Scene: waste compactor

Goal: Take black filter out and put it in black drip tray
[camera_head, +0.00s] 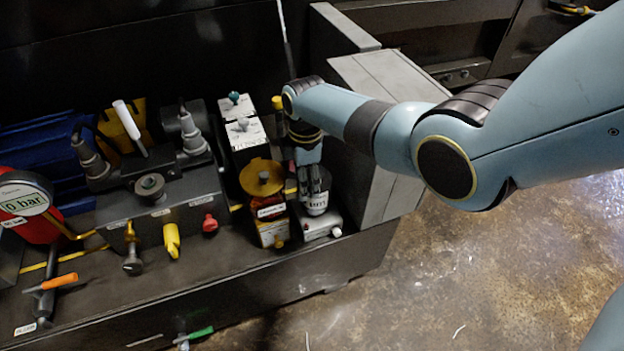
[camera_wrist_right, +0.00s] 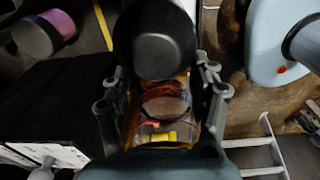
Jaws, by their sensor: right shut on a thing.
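An amber, see-through part (camera_wrist_right: 165,105) shows just below the cylinder. Whether the filter is clear of its seat cannot be told. I cannot pick out a black drip tray. My left gripper is not in view.
A yellow-capped unit (camera_head: 262,178) stands close left of the gripper, with white boxes (camera_head: 240,125) behind. A grey block (camera_head: 390,75) stands to the right. Valves with a yellow handle (camera_head: 171,240) and a red knob (camera_head: 210,224) are further left. The floor (camera_head: 480,270) at lower right is open.

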